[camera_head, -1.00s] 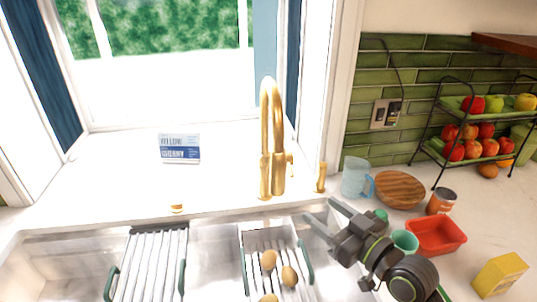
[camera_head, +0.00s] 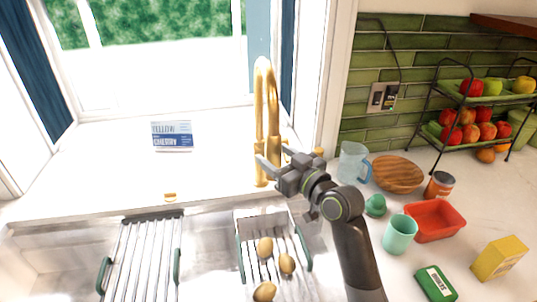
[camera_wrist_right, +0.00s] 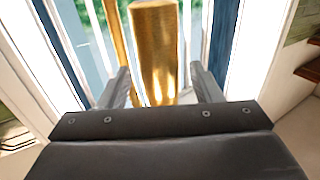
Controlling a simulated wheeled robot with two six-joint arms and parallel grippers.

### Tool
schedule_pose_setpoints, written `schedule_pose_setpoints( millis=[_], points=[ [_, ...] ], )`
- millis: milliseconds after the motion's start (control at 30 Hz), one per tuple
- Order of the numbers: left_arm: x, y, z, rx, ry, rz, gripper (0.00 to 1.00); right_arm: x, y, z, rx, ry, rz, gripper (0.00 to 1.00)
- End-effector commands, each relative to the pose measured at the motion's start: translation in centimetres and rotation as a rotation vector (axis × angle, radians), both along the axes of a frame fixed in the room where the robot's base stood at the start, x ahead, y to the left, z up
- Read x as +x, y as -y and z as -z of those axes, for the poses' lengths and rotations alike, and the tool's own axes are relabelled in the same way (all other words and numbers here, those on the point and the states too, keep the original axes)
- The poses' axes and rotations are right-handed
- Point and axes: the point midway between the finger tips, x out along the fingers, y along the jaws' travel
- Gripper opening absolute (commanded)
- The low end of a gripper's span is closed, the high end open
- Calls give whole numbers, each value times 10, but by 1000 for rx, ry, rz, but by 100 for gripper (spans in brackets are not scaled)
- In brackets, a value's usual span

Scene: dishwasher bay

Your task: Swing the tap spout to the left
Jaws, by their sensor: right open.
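The gold tap spout (camera_head: 266,100) stands behind the sink as a tall arch in front of the window. My right gripper (camera_head: 266,158) is open at the lower part of the spout, on its right side. In the right wrist view the gold spout (camera_wrist_right: 156,50) stands upright between the two open fingers (camera_wrist_right: 160,88). A gap shows on each side of it, so contact cannot be told. My left gripper is not in view.
The sink's right rack (camera_head: 240,250) holds several potatoes; the left rack (camera_head: 145,260) is empty. A blue jug (camera_head: 353,163), wooden bowl (camera_head: 398,174), red tray (camera_head: 436,220) and green cup (camera_head: 399,235) stand on the right counter. A sign (camera_head: 172,136) stands left of the tap.

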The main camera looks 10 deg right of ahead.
Motion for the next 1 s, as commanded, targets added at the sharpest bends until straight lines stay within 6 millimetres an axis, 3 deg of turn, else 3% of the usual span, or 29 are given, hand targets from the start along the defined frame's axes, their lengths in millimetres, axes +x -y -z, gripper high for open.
schedule_pose_setpoints(
  millis=[200, 600, 1000],
  points=[
    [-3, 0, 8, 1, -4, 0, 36, 24, -12, 1, 1, 0, -1, 59],
    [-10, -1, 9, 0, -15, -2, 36, 30, -15, 0, 0, 0, 0, 59],
    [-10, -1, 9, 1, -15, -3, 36, 29, -15, 0, 0, 0, 0, 6]
  ],
)
